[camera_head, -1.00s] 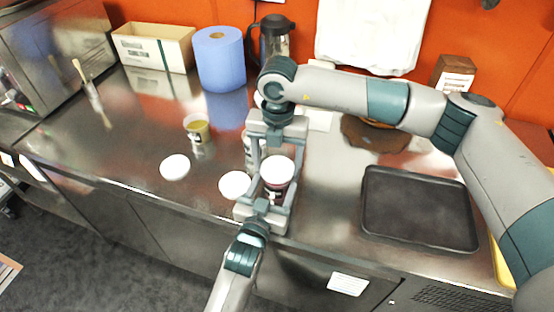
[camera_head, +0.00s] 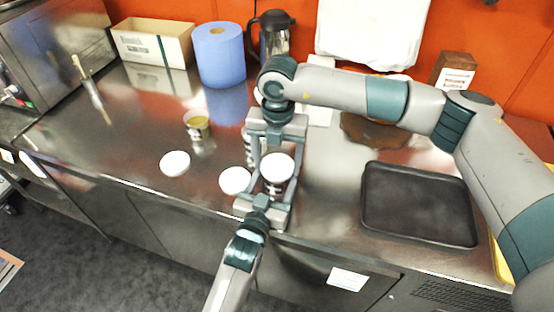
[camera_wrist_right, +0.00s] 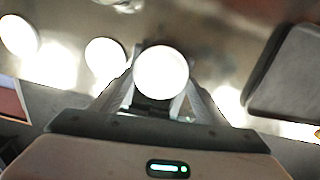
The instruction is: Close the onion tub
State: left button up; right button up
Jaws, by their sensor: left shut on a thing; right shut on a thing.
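The onion tub (camera_head: 273,189), dark with a pale label, stands upright near the counter's front edge between my grippers. A round white lid (camera_head: 277,167) lies over its mouth; I cannot tell whether it is pressed fully down. The lid also shows in the right wrist view (camera_wrist_right: 161,72), between the fingers. My right gripper (camera_head: 277,155) reaches in from the far side and is shut on the lid. My left gripper (camera_head: 274,186) reaches in from the near side and is shut on the tub. The fingers hide much of the tub's sides.
Two loose white lids (camera_head: 175,163) (camera_head: 235,180) lie left of the tub. An open tub with yellowish contents (camera_head: 198,128) stands behind them. Another container is partly hidden behind my right gripper. A dark tray (camera_head: 418,205) lies on the right. The left counter has free room.

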jog(key=shift+f, duration=0.6)
pick_arm(q)
jog(key=shift+s, duration=0.1)
pick_arm(e)
jog(key=shift+f, duration=0.25)
dwell(0.5)
